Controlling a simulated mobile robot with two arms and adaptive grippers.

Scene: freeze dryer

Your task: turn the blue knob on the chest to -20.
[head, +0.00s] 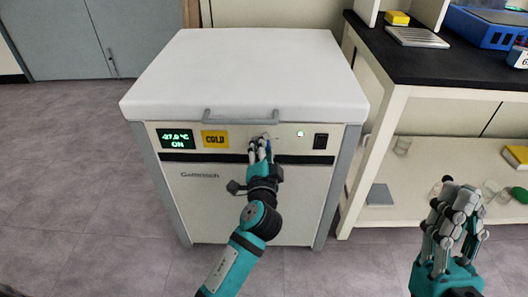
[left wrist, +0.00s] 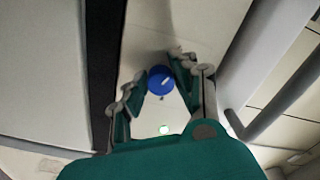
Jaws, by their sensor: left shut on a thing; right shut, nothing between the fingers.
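The chest (head: 245,75) is a white-lidded freezer with a control strip along its front. The blue knob (left wrist: 160,79) shows in the left wrist view between the two fingers of my left gripper, with a pale pointer mark on its face. In the head view my left gripper (head: 259,148) is at the control strip, shut on the knob, and its fingers mostly hide it. A green-lit display (head: 176,138) on the strip's left seems to read -27.0 °C and ON. My right gripper (head: 456,205) is shut and empty, raised at the lower right, away from the chest.
A grey handle (head: 241,117) runs just above the strip, close over my left gripper. A yellow COLD label (head: 215,139), a small green light (head: 300,133) and a black switch (head: 320,141) flank the knob. A black-topped bench (head: 440,75) stands to the right.

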